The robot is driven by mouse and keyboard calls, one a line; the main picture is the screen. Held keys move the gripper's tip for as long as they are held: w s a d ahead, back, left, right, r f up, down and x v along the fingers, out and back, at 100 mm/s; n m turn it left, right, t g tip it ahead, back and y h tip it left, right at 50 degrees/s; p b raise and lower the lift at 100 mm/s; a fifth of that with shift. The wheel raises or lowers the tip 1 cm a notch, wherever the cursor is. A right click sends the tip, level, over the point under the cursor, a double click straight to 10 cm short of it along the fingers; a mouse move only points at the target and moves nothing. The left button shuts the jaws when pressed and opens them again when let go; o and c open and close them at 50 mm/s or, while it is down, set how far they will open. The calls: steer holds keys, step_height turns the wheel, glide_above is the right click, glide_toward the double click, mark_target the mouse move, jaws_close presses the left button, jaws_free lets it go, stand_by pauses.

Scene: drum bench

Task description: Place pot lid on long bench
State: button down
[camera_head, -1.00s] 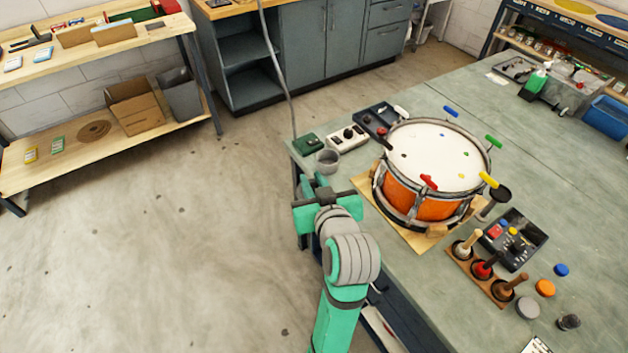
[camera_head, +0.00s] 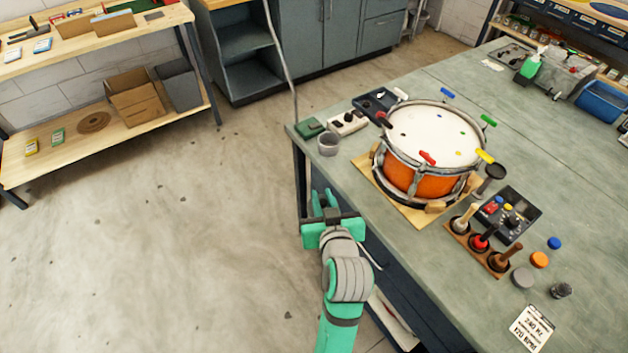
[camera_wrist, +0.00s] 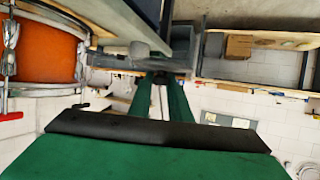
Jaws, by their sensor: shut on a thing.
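My gripper (camera_head: 325,204) is just off the left edge of the grey-green bench (camera_head: 400,240), over the floor side. In the wrist view the two green fingers (camera_wrist: 160,82) close around a small dark thing (camera_wrist: 160,78) at their tips. It is mostly hidden, so I cannot tell whether it is the pot lid; no other pot lid is clearly visible. A long wooden bench (camera_head: 110,39) with a lower shelf stands along the wall at upper left. I cannot tell which of the two benches is the one named.
An orange drum (camera_head: 432,182) stands on the grey-green bench, with a grey cup (camera_head: 328,145), a small green box (camera_head: 309,128) and a rack of tools (camera_head: 480,247) around it. The floor (camera_head: 180,240) between the benches is clear. Grey cabinets (camera_head: 310,35) stand behind.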

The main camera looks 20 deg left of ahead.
steer(key=d+f+m+h, duration=0.1)
steer(key=d+f, duration=0.3)
steer(key=f, duration=0.7)
steer(key=s+d+f+m+t+h, duration=0.1)
steer(key=d+f+m+h, duration=0.1)
steer(key=f, duration=0.9)
steer(key=d+f+m+h, duration=0.2)
steer(key=d+f, duration=0.5)
steer(key=f, duration=0.4)
steer(key=shift+s+t+h, duration=0.2)
steer(key=shift+t+h, duration=0.1)
steer(key=shift+h, duration=0.2)
steer(key=shift+w, duration=0.1)
